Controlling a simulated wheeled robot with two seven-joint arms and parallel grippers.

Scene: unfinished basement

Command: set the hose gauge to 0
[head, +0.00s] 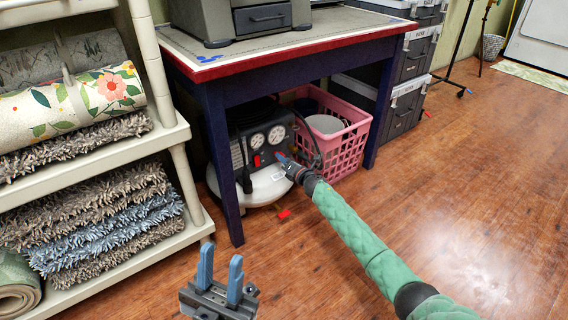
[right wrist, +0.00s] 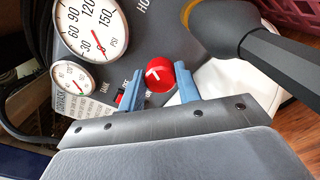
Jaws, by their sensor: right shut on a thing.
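The air compressor (head: 265,186) stands under the table, its dark panel carrying two round white gauges. In the right wrist view the larger gauge (right wrist: 88,22) has a red needle and a PSI scale; lettering starting "HO" is beside it. The smaller gauge (right wrist: 72,77) is near the word "TANK". My right gripper (head: 284,158) is at the panel; in the right wrist view its blue fingers (right wrist: 160,72) are shut on a red knob (right wrist: 158,76) with a white mark. My left gripper (head: 221,262) is open and empty above the floor.
The table (head: 290,55) stands over the compressor, with a leg on either side. A pink basket (head: 348,150) is right of the compressor. A shelf (head: 178,132) with rugs is at left. Grey cases (head: 405,105) stand behind right.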

